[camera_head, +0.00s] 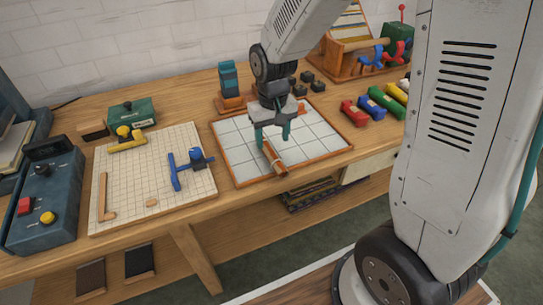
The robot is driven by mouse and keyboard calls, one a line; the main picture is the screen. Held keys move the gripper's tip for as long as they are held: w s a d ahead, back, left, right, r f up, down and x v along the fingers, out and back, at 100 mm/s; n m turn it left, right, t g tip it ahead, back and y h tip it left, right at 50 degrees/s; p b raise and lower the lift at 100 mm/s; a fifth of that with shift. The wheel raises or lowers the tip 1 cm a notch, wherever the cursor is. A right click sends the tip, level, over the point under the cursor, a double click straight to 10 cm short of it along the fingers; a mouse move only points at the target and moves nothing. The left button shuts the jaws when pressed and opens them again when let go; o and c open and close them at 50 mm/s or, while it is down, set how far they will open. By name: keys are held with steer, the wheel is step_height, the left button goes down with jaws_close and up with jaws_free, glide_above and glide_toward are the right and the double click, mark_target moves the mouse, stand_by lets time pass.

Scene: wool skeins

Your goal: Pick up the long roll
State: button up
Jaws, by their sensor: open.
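A long brown roll (276,161) lies on a white tiled tray (237,150) with an orange rim, its near end close to the tray's front edge. My gripper (273,144) is open, pointing down over the tray. Its two teal fingers are apart, and the far end of the roll shows between them in the picture. I cannot tell whether the fingers are down around the roll or still above it, or whether they touch it.
A gridded board (130,185) with a blue tool (178,170) lies to the left. A dark control box (45,205) stands at far left. A teal block (229,78) stands behind the tray. Red, blue, green and yellow skeins (384,103) lie right. A wooden rack (345,66) stands behind.

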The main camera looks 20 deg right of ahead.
mark_target(273, 155)
steer(key=f, duration=0.7)
steer(key=shift+w+d+f, duration=0.15)
steer(key=shift+d+f, duration=0.05)
steer(key=shift+f, duration=0.1)
steer(key=c, duration=1.2)
steer(key=shift+o, duration=0.2)
steer(key=shift+r, duration=0.15)
